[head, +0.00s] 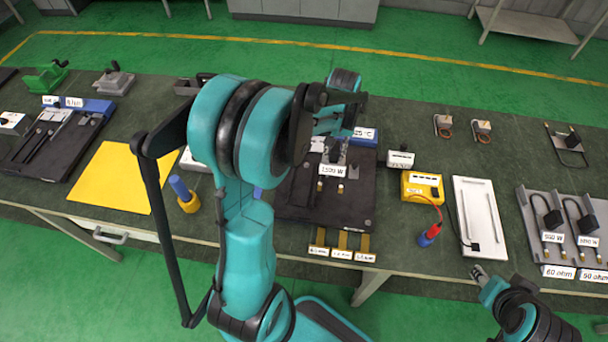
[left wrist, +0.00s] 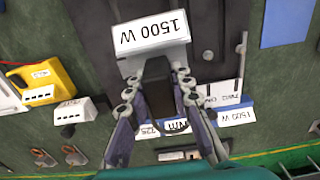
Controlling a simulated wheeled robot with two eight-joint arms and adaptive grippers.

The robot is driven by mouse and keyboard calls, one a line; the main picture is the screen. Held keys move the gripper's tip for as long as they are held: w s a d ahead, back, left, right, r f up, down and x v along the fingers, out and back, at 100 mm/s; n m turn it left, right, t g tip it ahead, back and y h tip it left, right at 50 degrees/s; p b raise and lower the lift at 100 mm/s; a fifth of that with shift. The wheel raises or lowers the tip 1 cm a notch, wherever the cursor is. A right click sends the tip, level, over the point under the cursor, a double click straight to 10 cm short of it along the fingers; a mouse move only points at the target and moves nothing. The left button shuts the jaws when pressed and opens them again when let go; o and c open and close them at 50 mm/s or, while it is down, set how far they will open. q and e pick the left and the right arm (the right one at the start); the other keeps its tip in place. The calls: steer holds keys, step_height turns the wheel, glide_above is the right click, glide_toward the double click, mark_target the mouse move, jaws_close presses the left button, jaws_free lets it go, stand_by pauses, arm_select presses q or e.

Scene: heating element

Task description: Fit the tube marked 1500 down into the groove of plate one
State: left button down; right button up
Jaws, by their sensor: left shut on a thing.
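The tube marked 1500 (head: 332,171) carries a white 1500 W label; two brass-coloured ends show just below it in the head view. My left gripper (head: 335,143) is shut on its black block, which also shows between the fingers in the left wrist view (left wrist: 157,72). The tube is over the dark plate (head: 292,205), which I take for plate one. The groove is hidden under the tube and my arm, and I cannot tell whether the tube touches the plate. My right gripper (head: 480,272) is empty-looking at the table's front edge, too small to read.
A yellow meter (head: 422,187) with a red-and-blue probe (head: 430,235) stands right of the plate. A white panel (head: 479,217) and a grey tray (head: 535,212) with more tubes lie farther right. A yellow sheet (head: 118,178) lies left. Small labelled pieces (head: 341,250) sit at the front edge.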

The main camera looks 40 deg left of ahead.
arm_select(q)
steer(key=b, duration=0.2)
glide_above(304, 182)
step_height(304, 182, down, 6)
steer(key=shift+r, duration=0.1)
step_height(304, 182, down, 4)
steer(key=shift+a+f+b, duration=0.1)
steer(key=shift+b, duration=0.55)
steer(key=shift+s, duration=0.1)
steer(key=c, duration=1.3)
jaws_free()
steer(key=shift+c, duration=0.2)
